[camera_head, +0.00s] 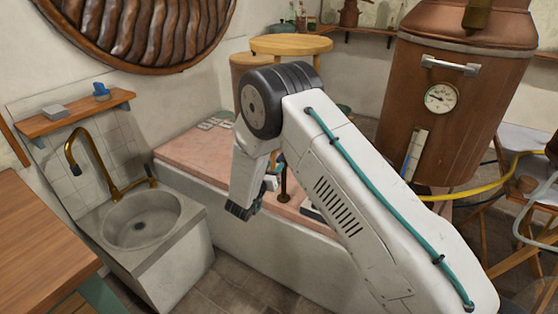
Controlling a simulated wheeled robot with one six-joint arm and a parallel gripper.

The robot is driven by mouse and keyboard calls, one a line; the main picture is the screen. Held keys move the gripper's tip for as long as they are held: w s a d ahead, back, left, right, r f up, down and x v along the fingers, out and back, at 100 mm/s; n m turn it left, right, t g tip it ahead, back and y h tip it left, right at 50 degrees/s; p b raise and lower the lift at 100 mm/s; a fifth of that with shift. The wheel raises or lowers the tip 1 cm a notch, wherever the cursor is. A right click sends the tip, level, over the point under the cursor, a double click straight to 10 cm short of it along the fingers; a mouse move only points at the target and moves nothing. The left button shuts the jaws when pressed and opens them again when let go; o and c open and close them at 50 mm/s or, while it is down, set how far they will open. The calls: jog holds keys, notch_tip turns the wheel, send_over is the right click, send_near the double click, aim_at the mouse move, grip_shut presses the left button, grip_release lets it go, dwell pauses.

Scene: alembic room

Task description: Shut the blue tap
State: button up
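My gripper (240,211) hangs down at the end of my white arm, in front of the pink-topped counter. Its dark fingertips are small and seen at an angle, so I cannot tell whether they are open or shut. No blue tap shows clearly. A small blue-teal part (276,166) shows just right of my wrist, partly hidden by the arm; I cannot tell whether it is the tap. A dark brass post (283,186) stands below it on the pink counter. I see no contact between my gripper and either one.
A stone sink (145,218) with a brass spout (80,150) stands at left, beside a wooden table (40,215). The pink-topped counter (190,152) runs behind my arm. A copper still (455,100) with a gauge and a yellow hose (470,193) stands at right.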

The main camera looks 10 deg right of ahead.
aim_at(277, 162)
jog(key=x, duration=0.5)
jog(key=shift+w+d, duration=0.1)
jog(key=shift+w, duration=0.1)
grip_shut()
